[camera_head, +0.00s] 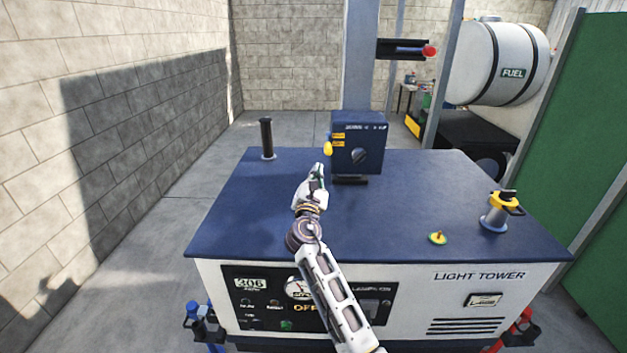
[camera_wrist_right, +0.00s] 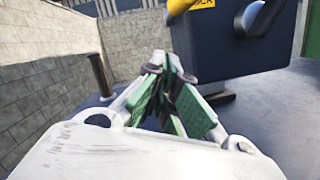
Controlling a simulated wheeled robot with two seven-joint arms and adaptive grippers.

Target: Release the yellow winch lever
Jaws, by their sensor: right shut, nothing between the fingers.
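The yellow winch lever (camera_head: 327,148) sticks out at the left side of the dark blue winch box (camera_head: 358,147) on top of the blue machine. In the right wrist view the lever (camera_wrist_right: 181,7) shows only partly, at the top edge, beside the box (camera_wrist_right: 232,45). My right gripper (camera_head: 318,170) is just below and left of the lever, apart from it. In the right wrist view its green-padded fingers (camera_wrist_right: 172,92) are closed together and hold nothing. My left gripper is not in view.
A black post (camera_head: 266,138) stands left of the box. A yellow-capped filler (camera_head: 497,212) and a small yellow knob (camera_head: 437,238) sit on the right of the machine top (camera_head: 400,215). A grey mast (camera_head: 361,60) rises behind the box.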

